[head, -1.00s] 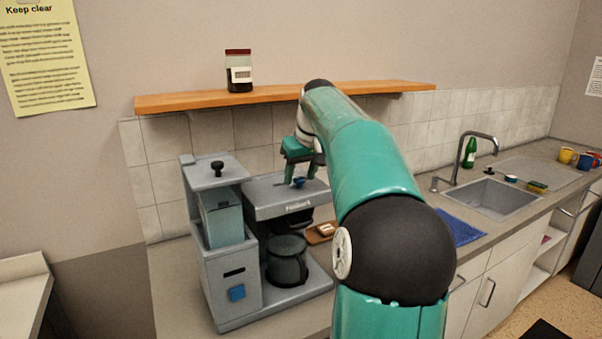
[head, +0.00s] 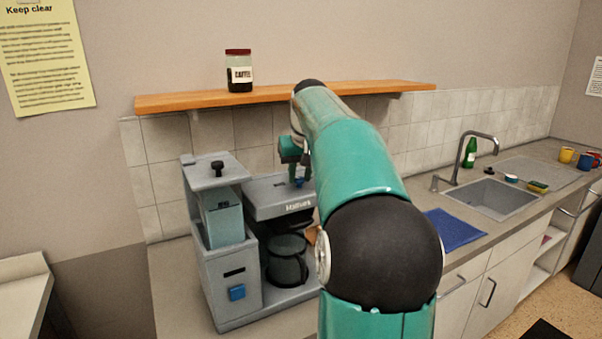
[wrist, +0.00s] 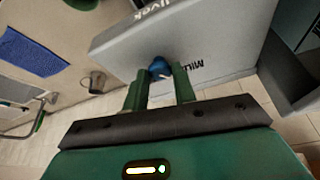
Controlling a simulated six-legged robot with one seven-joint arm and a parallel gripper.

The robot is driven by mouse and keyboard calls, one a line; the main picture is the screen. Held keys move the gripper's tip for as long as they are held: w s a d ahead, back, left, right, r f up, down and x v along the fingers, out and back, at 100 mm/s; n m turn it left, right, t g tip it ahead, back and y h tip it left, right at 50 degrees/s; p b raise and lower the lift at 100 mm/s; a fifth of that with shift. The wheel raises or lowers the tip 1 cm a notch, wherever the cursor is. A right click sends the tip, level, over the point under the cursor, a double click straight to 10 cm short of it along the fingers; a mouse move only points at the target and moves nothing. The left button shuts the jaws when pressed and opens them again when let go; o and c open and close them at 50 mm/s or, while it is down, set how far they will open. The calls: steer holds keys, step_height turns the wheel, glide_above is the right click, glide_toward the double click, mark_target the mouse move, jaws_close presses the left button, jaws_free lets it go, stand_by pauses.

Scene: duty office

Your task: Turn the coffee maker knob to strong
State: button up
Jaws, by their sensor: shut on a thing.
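The grey coffee maker (head: 283,197) stands on the counter, left of centre in the head view. Its blue knob (wrist: 159,66) sits on the top face of the brewing head, with a label that seems to read "Mild" beside it in the wrist view. My gripper (wrist: 160,80) is shut on the knob, one green finger on each side. In the head view my gripper (head: 297,180) is over the machine, partly hidden by my arm. The glass jug (head: 287,260) stands under the brewing head. The knob's exact setting cannot be read.
A wooden shelf (head: 200,101) with a coffee jar (head: 239,72) runs above the machine. The water tank (head: 222,218) rises at its left.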

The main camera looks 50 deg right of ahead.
steer(key=m, duration=0.2)
steer(key=m+h, duration=0.1)
steer(key=shift+w+a+r+g, duration=0.1)
steer(key=shift+w+a+g, duration=0.15)
steer(key=shift+g, duration=0.15)
steer(key=m, duration=0.2)
steer(key=m+g+h, duration=0.1)
steer(key=m, duration=0.2)
steer(key=shift+w+g, duration=0.15)
steer(key=shift+g, duration=0.15)
steer(key=m+g, duration=0.1)
steer(key=m, duration=0.2)
steer(key=shift+w+m, duration=0.15)
steer(key=shift+m, duration=0.15)
steer(key=shift+d+m+g, duration=0.1)
steer(key=shift+m+g, duration=0.8)
steer(key=shift+m, duration=0.9)
steer(key=o, duration=1)
steer(key=shift+v, duration=3.7)
